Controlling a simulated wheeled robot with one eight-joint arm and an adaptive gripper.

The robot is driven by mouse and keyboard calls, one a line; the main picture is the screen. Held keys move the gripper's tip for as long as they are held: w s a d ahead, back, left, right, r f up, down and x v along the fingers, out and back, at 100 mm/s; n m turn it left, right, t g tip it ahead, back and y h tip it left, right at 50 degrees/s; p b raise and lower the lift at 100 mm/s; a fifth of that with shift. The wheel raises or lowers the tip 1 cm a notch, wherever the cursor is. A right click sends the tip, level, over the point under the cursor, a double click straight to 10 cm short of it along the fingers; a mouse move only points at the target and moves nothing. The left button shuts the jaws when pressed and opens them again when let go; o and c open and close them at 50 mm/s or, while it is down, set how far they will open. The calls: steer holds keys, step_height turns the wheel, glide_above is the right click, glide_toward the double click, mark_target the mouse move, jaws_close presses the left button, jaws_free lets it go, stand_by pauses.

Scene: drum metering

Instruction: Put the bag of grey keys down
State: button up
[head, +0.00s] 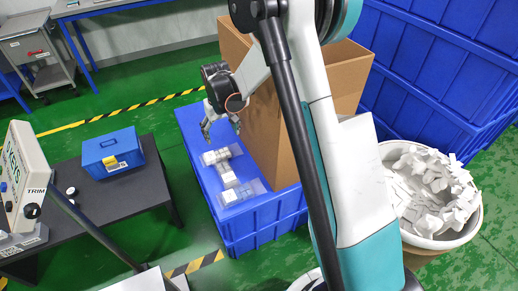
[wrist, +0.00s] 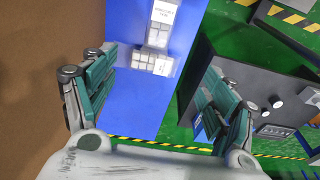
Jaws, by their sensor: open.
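Small clear bags of pale grey-white keys (head: 216,156) lie in a row on a blue crate top (head: 203,180), with another bag (head: 241,192) at the near end. In the wrist view a bag of pale keys (wrist: 152,63) lies flat on the blue surface, beside a white labelled piece (wrist: 161,22). Which bag is the task's one I cannot tell. My gripper (head: 221,131) is above the far end of the row, fingers spread. In the wrist view my gripper (wrist: 157,78) is wide open, with nothing held between its fingers and the bag beyond them.
A tall cardboard box (head: 268,125) stands right beside the row of bags. A dark table (head: 95,195) with a blue case (head: 112,153) is to the left. A drum of white pieces (head: 430,195) stands at right. Blue crates (head: 440,60) stack behind it.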

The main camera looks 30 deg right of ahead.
steer(key=s+r+t, duration=0.3)
steer(key=s+r, duration=1.1)
steer(key=r, duration=0.4)
steer(key=s+r+t, duration=0.2)
steer(key=s, duration=1.5)
steer(key=shift+s+r+t, duration=0.15)
steer(key=shift+r+t, duration=0.25)
